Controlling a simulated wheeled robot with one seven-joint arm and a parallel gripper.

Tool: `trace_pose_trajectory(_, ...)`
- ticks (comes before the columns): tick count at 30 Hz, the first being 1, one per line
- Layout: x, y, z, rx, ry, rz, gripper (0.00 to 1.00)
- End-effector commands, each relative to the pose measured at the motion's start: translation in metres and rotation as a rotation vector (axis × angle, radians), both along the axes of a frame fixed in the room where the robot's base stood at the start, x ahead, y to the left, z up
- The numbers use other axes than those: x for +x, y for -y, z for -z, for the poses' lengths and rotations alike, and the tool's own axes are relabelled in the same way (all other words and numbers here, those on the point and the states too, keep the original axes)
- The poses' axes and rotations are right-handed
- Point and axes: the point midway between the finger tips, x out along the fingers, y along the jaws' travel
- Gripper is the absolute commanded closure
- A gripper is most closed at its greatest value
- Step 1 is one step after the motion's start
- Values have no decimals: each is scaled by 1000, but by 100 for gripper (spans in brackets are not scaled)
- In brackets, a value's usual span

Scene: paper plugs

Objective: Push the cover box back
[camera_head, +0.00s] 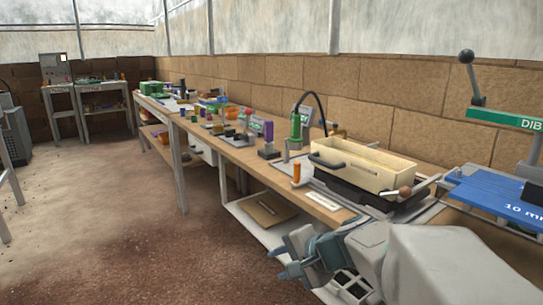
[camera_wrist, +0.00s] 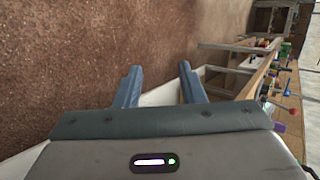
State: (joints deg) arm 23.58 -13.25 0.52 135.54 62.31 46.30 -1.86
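The cover box is most likely the cream open-topped box (camera_head: 362,167) on the right part of the bench in the head view. It has a dark handle on its left end and a wooden-knobbed lever near its right front corner. It sits over a dark base. My gripper (camera_head: 281,262) is in front of the bench, below and to the left of the box, and apart from it. In the wrist view my gripper (camera_wrist: 158,84) has two blue-grey fingers spread with nothing between them. The box is not visible in the wrist view.
The wooden bench (camera_head: 250,158) carries an orange cylinder (camera_head: 296,172), a green-bodied tool with a black hose (camera_head: 296,127) and several small items. A blue plate (camera_head: 500,193) lies at right. A lower shelf holds a cardboard piece (camera_head: 265,210).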

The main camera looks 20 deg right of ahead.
Motion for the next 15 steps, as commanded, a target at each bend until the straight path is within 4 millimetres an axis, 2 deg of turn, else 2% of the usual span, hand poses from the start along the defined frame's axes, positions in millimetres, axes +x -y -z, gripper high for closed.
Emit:
trace_pose_trajectory(1,13,17,-29,66,35,98,64)
trace_pose_trajectory(6,47,78,-93,281,168,400,64)
trace_pose_trajectory(9,57,114,-123,383,240,546,64)
trace_pose_trajectory(12,61,144,-144,459,296,657,64)
trace_pose_trajectory(15,61,163,-156,508,335,726,64)
